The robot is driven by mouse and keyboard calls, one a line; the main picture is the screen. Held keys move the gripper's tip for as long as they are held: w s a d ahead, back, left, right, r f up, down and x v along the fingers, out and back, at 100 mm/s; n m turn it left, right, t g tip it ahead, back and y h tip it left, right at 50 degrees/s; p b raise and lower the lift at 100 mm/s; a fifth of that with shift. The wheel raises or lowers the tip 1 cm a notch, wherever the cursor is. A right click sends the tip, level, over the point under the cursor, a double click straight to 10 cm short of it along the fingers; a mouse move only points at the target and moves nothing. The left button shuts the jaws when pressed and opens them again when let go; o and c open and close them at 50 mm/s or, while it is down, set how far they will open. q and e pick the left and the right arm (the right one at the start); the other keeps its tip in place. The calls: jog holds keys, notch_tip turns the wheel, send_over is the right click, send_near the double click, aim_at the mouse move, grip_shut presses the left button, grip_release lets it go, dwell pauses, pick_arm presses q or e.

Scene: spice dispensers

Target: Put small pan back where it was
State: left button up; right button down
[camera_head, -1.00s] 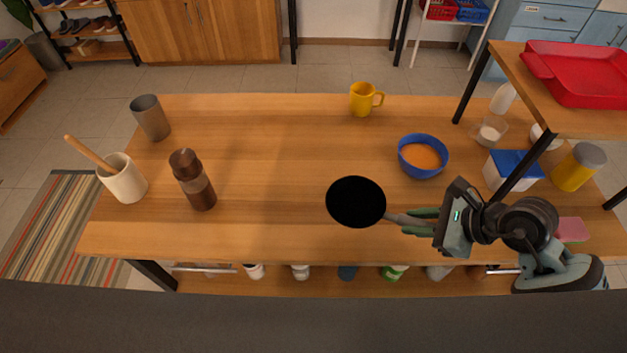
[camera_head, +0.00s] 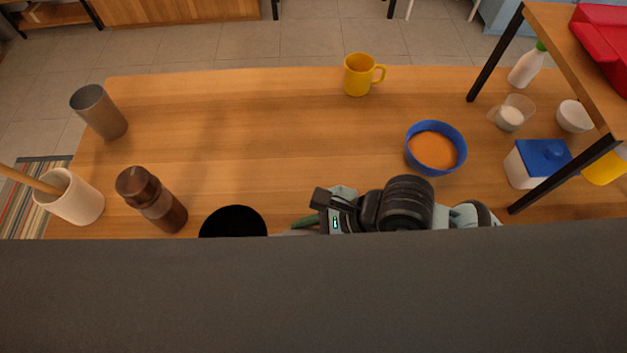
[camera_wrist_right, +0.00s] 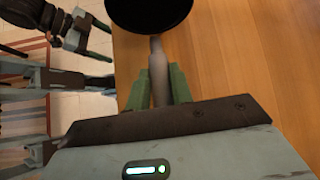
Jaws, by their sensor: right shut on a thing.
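The small black pan (camera_head: 233,223) is near the front of the table, right of the brown mill; its lower part is hidden behind a dark grey surface in the head view. My right gripper (camera_head: 305,222) is shut on the pan's handle, with the pan to its left. The wrist view shows the pan (camera_wrist_right: 148,14) beyond green finger pads, which clasp its grey handle (camera_wrist_right: 158,75). I cannot tell whether the pan touches the table. Grey-blue and dark parts of mine, with finger-like ends, show at the left of the wrist view; the left gripper's opening is unclear.
A brown mill (camera_head: 152,199), a cream pot (camera_head: 75,199) with a wooden handle and a grey cup (camera_head: 99,112) stand at left. A yellow mug (camera_head: 358,75), a blue bowl (camera_head: 435,148) and a blue-lidded box (camera_head: 538,163) stand right. The table's middle is clear.

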jog(key=shift+w+d, duration=0.1)
send_over(356, 183)
jog(key=s, duration=0.2)
jog(key=shift+w+a+f, duration=0.15)
jog(key=shift+a+f, duration=0.15)
jog(key=shift+f, duration=0.4)
jog(key=shift+f+p, duration=0.3)
jog(key=shift+f, duration=1.45)
pick_arm(q)
jog(key=shift+w+a+r, duration=0.1)
jog(key=shift+w+r, duration=0.2)
jog(key=shift+w, duration=0.1)
pick_arm(e)
jog(key=shift+f, duration=0.2)
pick_arm(q)
jog(key=shift+s+f, duration=0.1)
jog(key=shift+s, duration=0.05)
pick_arm(e)
jog(key=c, duration=1.2)
grip_release()
jog(key=shift+c, duration=0.2)
jog(key=shift+r, duration=0.1)
